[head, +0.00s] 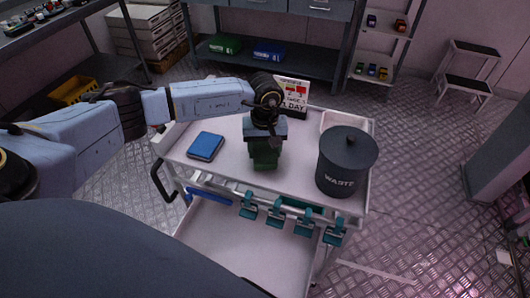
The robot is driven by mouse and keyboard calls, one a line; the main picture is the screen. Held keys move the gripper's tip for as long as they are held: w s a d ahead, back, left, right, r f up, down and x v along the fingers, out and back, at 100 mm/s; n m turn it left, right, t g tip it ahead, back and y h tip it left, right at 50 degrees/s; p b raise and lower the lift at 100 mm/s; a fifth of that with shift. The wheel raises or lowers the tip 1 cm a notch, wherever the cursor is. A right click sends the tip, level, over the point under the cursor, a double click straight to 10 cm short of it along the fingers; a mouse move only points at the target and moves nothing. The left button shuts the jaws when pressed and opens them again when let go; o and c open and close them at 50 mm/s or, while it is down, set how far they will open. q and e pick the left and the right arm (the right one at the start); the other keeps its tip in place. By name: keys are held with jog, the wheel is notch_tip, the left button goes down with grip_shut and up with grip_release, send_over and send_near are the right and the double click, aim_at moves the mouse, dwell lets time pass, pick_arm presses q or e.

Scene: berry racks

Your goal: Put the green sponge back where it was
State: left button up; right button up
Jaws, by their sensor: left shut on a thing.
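My left gripper (265,143) reaches in from the left and points down over the top of a white cart (225,168). It is shut on a dark green block (265,158), which looks like the green sponge. The gripper hides the upper part of the sponge. I cannot tell whether its underside touches the cart top. My right gripper is not in view.
On the cart stand a blue notebook (206,146), a desk calendar (292,94), a pale tray (338,121) and a black waste bin (346,162). Several teal clips (275,217) hang along the front rail. Shelving (280,62) stands behind; a step stool (467,70) is at right.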

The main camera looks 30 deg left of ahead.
aim_at(265, 150)
pick_arm(q)
jog(key=shift+f, duration=0.8)
jog(key=shift+f, duration=0.1)
jog(key=o, duration=0.9)
notch_tip(265, 150, up, 12)
jog(key=shift+r, duration=0.15)
